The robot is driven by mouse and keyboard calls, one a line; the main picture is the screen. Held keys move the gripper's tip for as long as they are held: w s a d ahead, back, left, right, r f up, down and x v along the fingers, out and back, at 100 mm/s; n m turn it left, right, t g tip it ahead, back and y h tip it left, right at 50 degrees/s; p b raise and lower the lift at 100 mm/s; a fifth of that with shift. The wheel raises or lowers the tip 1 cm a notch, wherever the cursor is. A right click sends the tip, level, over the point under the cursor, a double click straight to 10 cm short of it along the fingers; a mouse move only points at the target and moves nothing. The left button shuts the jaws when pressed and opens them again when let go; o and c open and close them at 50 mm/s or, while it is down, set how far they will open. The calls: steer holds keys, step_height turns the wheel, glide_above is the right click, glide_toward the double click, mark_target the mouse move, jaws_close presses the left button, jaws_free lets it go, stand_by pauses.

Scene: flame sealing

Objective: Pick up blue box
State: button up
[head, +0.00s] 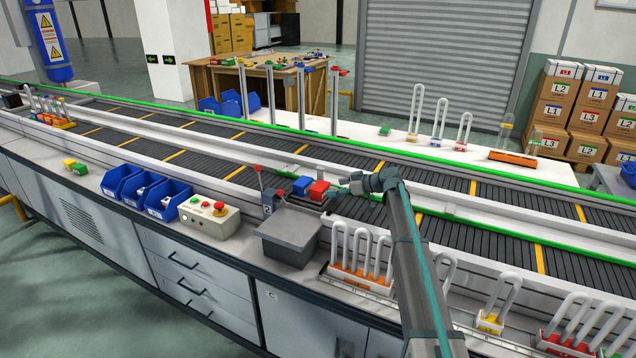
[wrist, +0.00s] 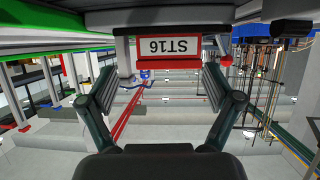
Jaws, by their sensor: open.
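A small blue box (head: 301,186) sits at the near edge of the conveyor, just left of a red box (head: 319,190). My gripper (head: 337,190) is just right of the red box in the head view, with the red box between it and the blue box. Whether it touches the red box cannot be told. In the wrist view my gripper (wrist: 157,82) has its two fingers spread wide with nothing held between them. The blue box cannot be made out in the wrist view.
A grey stand (head: 289,232) with red-tipped levers is in front of the boxes. A rack of white U-shaped tubes (head: 352,280) stands below my arm. Blue bins (head: 122,182) and a control box (head: 210,217) are to the left. A sign reading ST16 (wrist: 168,48) appears upside down.

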mark_target(303, 181)
steer(key=shift+s+a+r+n+g+y, duration=0.1)
steer(key=shift+s+a+n+g+y, duration=0.05)
steer(key=shift+a+n+g+y, duration=0.2)
steer(key=shift+a, duration=0.35)
steer(key=w+a+p, duration=0.1)
steer(key=a, duration=0.2)
steer(key=w+a+p, duration=0.2)
steer(key=a, duration=0.2)
steer(key=w+a+p, duration=0.1)
steer(key=a+p, duration=0.1)
steer(key=a, duration=0.2)
steer(key=shift+w, duration=0.35)
steer(key=shift+w+a+f, duration=0.1)
steer(key=shift+a+f, duration=0.1)
steer(key=shift+f, duration=0.1)
steer(key=shift+c, duration=0.3)
steer(key=c, duration=0.9)
steer(key=shift+o, duration=0.2)
steer(key=shift+r, duration=0.1)
